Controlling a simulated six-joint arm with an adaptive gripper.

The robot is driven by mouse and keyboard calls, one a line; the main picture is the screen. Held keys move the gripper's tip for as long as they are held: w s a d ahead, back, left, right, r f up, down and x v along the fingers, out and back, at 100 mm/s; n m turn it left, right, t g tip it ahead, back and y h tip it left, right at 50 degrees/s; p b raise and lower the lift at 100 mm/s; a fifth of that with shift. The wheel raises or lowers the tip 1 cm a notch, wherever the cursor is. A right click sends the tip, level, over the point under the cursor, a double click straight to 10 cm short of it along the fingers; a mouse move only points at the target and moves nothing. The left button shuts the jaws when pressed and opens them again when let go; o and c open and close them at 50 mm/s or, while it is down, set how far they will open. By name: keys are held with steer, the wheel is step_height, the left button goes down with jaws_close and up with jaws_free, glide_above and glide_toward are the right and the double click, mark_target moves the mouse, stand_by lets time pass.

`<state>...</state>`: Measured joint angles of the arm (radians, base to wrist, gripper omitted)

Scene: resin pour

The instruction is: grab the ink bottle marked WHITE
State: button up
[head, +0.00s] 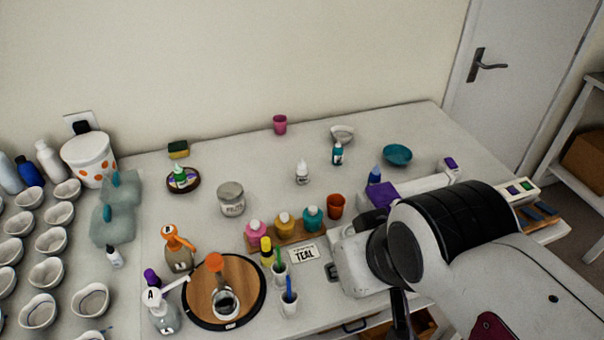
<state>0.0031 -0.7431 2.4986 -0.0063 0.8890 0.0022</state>
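A small white bottle with a white cap (302,173) stands upright in the middle of the table. Another small whitish bottle with a black cap (114,257) stands at the left, beside the teal-tinted blocks. The print on both is too small to read, so I cannot tell which is marked WHITE. My arm fills the lower right and hides part of the table there. No fingertips of my gripper can be made out, and nothing is seen held.
Blue (374,175) and teal (338,153) bottles stand right of the central white one. A round wooden board (250,308) and many cups occupy the left.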

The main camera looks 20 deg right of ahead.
steer(key=w+d+t+h, duration=0.1)
steer(key=w+d, duration=0.3)
steer(key=w, duration=0.4)
steer(key=w+d+n+t+h, duration=0.15)
steer(key=w+d, duration=0.25)
steer(key=w, duration=0.4)
steer(key=w+d+m+t, duration=0.15)
steer(key=w+d, duration=0.25)
steer(key=w, duration=0.4)
steer(key=w+f+n+t+y, duration=0.2)
steer(key=w+f+n, duration=0.1)
steer(key=w+f, duration=0.3)
steer(key=n+t+y, duration=0.1)
steer(key=n+y, duration=0.1)
steer(key=y, duration=0.4)
glide_toward(306, 170)
steer(key=shift+w+r, duration=0.75)
steer(key=shift+r, duration=0.2)
steer(key=shift+a, duration=0.25)
steer(key=shift+w, duration=0.1)
steer(key=shift+w+a+f+m, duration=0.15)
steer(key=shift+w+a+f, duration=0.1)
steer(key=shift+w, duration=0.3)
steer(key=shift+w+a+f+m, duration=0.15)
steer(key=shift+w+a, duration=0.1)
steer(key=shift+w, duration=0.25)
steer(key=shift+r+x, duration=0.15)
steer(key=shift+x, duration=1.2)
steer(key=shift+r+x, duration=0.15)
steer(key=shift+x, duration=1.15)
